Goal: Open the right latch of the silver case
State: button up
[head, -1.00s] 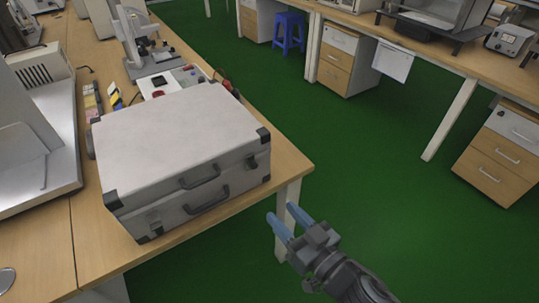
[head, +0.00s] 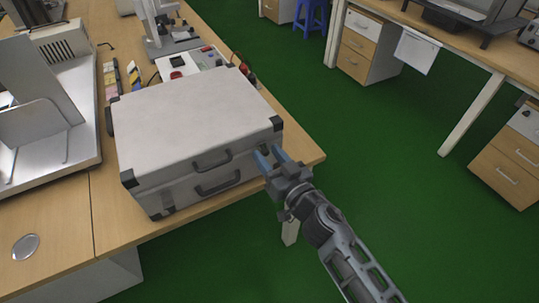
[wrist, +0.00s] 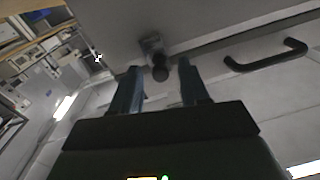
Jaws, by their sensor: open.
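The silver case (head: 195,120) lies flat and closed on the wooden table, its front side with a dark handle (head: 218,182) facing me. My gripper (head: 268,158) is at the right part of the case's front, its two blue fingers pointing at it. In the wrist view, the right latch (wrist: 158,62) shows as a small metal plate with a dark round end, between the tips of my open fingers (wrist: 158,80). I cannot tell whether the fingers touch it. In the head view the fingers mostly hide this latch. The left latch (head: 167,198) is at the case's front left.
A white device with red and black parts (head: 190,68) stands behind the case. A metal machine (head: 45,125) stands to its left. The table's right corner (head: 312,158) is close to my gripper.

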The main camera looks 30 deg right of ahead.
grip_shut()
dwell(0.5)
